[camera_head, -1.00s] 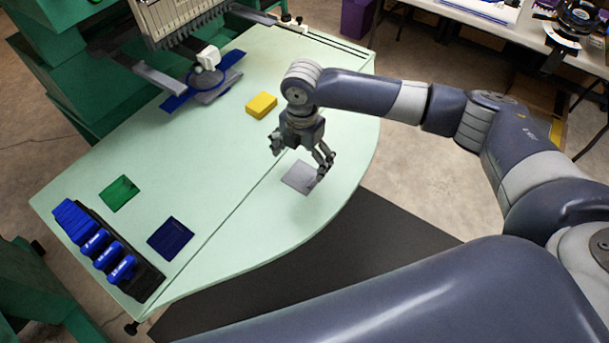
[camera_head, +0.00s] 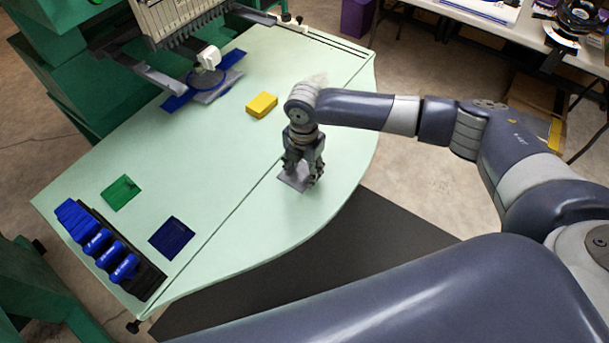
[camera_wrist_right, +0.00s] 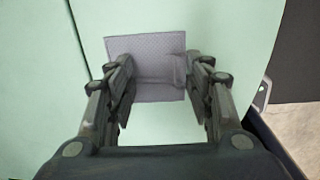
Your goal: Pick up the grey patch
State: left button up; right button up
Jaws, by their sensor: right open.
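The grey patch (camera_head: 294,181) lies flat on the pale green table, partly hidden by my right gripper in the head view. In the right wrist view the patch (camera_wrist_right: 146,46) shows between and beyond the fingers, with part of it covered by them. My right gripper (camera_head: 300,180) points down over the patch with its fingers apart on either side of it. In the right wrist view the open fingers (camera_wrist_right: 158,75) hold nothing. I cannot tell whether the fingertips touch the table. My left gripper is not in view.
On the table (camera_head: 240,205) lie a green patch (camera_head: 120,193), a dark blue patch (camera_head: 171,238) and a yellow block (camera_head: 261,105). A black rack with blue spools (camera_head: 100,246) stands at the left end. The embroidery machine (camera_head: 180,30) is at the back.

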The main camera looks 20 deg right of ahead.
jog(key=c, duration=0.6)
jog(key=shift+c, duration=0.5)
jog(key=shift+c, duration=1.1)
jog(key=shift+r, duration=0.1)
